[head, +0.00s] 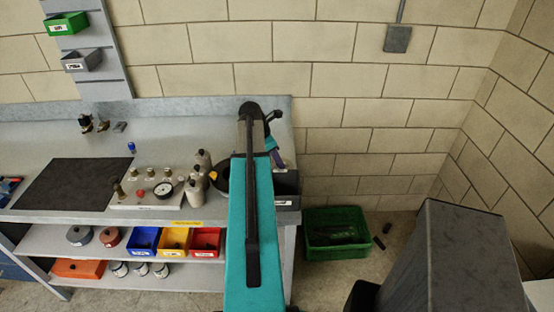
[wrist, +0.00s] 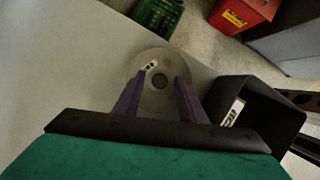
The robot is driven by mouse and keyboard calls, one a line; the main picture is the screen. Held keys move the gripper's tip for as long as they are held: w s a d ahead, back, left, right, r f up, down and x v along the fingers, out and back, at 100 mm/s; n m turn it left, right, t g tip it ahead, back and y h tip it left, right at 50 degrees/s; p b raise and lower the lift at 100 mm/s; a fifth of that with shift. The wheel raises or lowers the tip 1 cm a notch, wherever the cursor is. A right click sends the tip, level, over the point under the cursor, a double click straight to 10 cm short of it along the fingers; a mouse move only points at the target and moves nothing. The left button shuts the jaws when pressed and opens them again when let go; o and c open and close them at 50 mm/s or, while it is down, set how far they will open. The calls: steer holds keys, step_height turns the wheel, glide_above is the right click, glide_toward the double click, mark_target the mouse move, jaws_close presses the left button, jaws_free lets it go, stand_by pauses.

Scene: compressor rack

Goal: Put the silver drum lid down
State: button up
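The silver drum lid (wrist: 160,100) is a flat grey disc with a dark round centre and a small white label. In the wrist view it appears flat on the grey bench top, close to the bench edge. My gripper (wrist: 160,78) has its two purple fingers spread over the disc, one on each side of the centre, with the rim showing outside them. The fingers look open and clear of the centre. In the head view my gripper (head: 273,150) is mostly hidden behind my teal arm, and I cannot make out the lid there.
A dark open bin (wrist: 255,112) stands just right of the lid. Beyond the bench edge, a green crate (wrist: 158,15) and a red container (wrist: 243,15) are on the floor. A gauge panel (head: 150,192) and grey bottles (head: 195,190) stand left of my arm.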

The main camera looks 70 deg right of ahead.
steer(key=b+v, duration=0.2)
steer(key=v, duration=1)
stand_by(0.9)
